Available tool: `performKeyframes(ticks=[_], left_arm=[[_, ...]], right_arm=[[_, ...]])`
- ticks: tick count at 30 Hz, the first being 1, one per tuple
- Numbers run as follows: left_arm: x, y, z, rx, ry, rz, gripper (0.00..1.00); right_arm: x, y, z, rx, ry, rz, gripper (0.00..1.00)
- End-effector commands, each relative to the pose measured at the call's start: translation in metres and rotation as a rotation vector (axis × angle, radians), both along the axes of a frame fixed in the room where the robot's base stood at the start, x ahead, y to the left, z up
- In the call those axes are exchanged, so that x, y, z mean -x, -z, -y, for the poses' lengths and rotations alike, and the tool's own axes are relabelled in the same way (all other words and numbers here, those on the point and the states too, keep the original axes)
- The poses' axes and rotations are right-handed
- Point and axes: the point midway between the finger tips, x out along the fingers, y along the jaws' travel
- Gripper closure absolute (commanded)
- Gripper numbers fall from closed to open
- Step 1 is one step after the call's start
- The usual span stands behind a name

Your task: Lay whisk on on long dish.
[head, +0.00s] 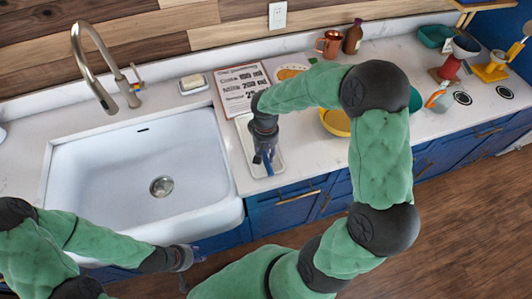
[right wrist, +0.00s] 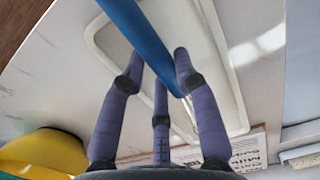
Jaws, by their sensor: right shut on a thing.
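The white long dish (head: 277,166) lies on the counter to the right of the sink. It also shows in the right wrist view (right wrist: 168,18), behind the fingers. My right gripper (head: 266,150) is over the dish, shut on the blue handle of the whisk (right wrist: 143,38). In the head view only a bit of blue shows at the fingertips.
The white sink (head: 120,190) with its faucet (head: 95,60) is left of the dish. A printed sheet (head: 240,88) lies behind it. A yellow bowl (head: 336,122) stands to the right, partly behind my right arm. A copper mug (head: 329,44) and brown bottle (head: 353,37) stand at the back.

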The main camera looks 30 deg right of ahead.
Motion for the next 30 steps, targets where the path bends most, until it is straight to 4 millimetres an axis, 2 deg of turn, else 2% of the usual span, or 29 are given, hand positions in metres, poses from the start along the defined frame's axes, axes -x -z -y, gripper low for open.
performKeyframes(ticks=[5,6,8,20,26,30], left_arm=[[0.0,0.002,0.0,0.0,0.0,0.0,0.6],[0.0,0.002,0.0,0.0,0.0,0.0,0.6],[0.0,0.001,0.0,0.0,0.0,0.0,0.6],[0.0,-0.001,0.0,0.0,0.0,0.0,0.6],[0.0,-0.006,0.0,0.0,0.0,0.0,0.6],[0.0,-0.011,0.0,0.0,0.0,0.0,0.6]], right_arm=[[0.0,0.002,0.0,0.0,0.0,0.0,1.0],[0.0,0.002,0.0,0.0,0.0,0.0,0.64],[0.0,0.001,0.0,0.0,0.0,0.0,0.47],[0.0,-0.001,0.0,0.0,0.0,0.0,0.46],[-0.002,-0.027,0.001,0.002,0.001,0.004,0.46],[-0.004,-0.056,0.001,0.001,-0.001,0.005,0.46]])
